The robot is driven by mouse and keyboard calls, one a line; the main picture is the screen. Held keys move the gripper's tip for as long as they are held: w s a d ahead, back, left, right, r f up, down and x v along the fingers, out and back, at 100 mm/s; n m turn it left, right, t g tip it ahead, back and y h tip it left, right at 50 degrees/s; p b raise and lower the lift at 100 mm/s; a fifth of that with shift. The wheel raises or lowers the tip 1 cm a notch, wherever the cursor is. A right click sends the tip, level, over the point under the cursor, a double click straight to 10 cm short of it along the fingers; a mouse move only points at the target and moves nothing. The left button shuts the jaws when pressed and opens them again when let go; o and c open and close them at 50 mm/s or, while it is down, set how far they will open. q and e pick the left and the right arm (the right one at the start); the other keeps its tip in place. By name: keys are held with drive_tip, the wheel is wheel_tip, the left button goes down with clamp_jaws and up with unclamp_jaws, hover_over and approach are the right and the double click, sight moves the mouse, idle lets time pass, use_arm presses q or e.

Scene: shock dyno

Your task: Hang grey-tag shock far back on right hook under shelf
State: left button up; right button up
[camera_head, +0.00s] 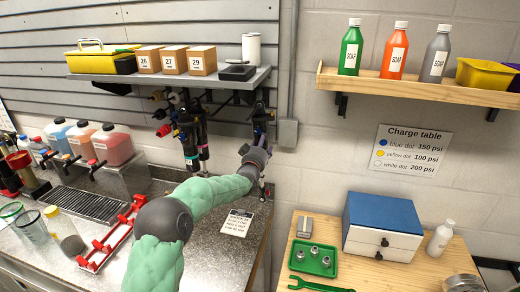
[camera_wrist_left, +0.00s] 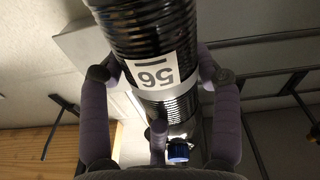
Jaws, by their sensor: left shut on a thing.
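My left gripper (camera_head: 258,150) is raised under the right end of the grey wall shelf (camera_head: 175,77). In the left wrist view its purple fingers (camera_wrist_left: 160,85) are closed around a black ribbed shock (camera_wrist_left: 155,25). Several shocks (camera_head: 188,130) hang under the shelf to the left. My right gripper is out of view.
A red rack (camera_head: 108,238), soap-coloured jugs (camera_head: 112,145) and glasses stand on the steel counter at left. A wooden shelf (camera_head: 430,88) with bottles is at right. Below it, a wooden table holds a blue-topped drawer box (camera_head: 382,226) and a green tray (camera_head: 313,261).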

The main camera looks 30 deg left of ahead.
use_arm(q)
drive_tip(key=shift+w+d+f, duration=0.2)
drive_tip(key=shift+d+f, duration=0.05)
drive_tip(key=shift+f, duration=0.2)
drive_tip(key=shift+s+a+r, duration=0.15)
drive_tip(key=shift+s+r, duration=0.1)
drive_tip(key=shift+s, duration=0.4)
drive_tip(key=shift+f, duration=0.2)
drive_tip(key=shift+s, duration=0.1)
drive_tip(key=shift+s+d+m+h+b, duration=0.25)
drive_tip(key=shift+s+b, duration=0.2)
drive_tip(key=shift+b, duration=0.25)
drive_tip(key=shift+s, duration=0.15)
drive_tip(key=shift+r, duration=0.1)
